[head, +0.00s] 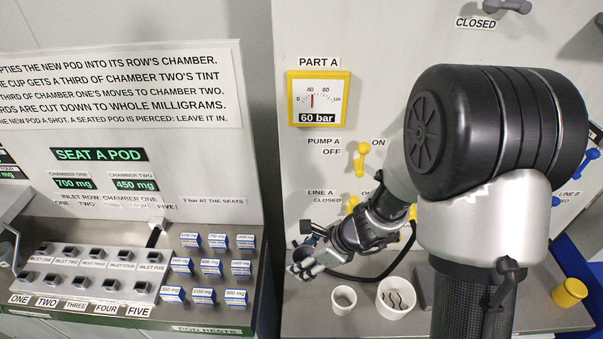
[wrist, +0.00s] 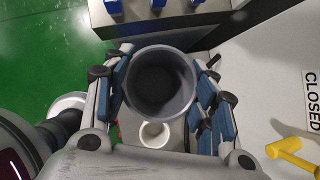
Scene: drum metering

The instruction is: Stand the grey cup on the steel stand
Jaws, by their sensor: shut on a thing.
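In the wrist view the grey cup (wrist: 160,83) sits between the two blue-padded fingers of my gripper (wrist: 161,92), with its round mouth facing the camera. My gripper is shut on it. In the head view my gripper (head: 304,262) is over the left part of the grey bench, behind and left of a small white cup (head: 343,300). The grey cup is hard to make out there, hidden among the fingers. I cannot pick out the steel stand for certain in either view.
A larger white cup (head: 396,299) with dark wavy marks stands right of the small one. A yellow cup (head: 569,292) lies far right. Yellow valve handles (head: 361,158) and a gauge (head: 319,99) are on the panel. The pod bench (head: 218,322) is left.

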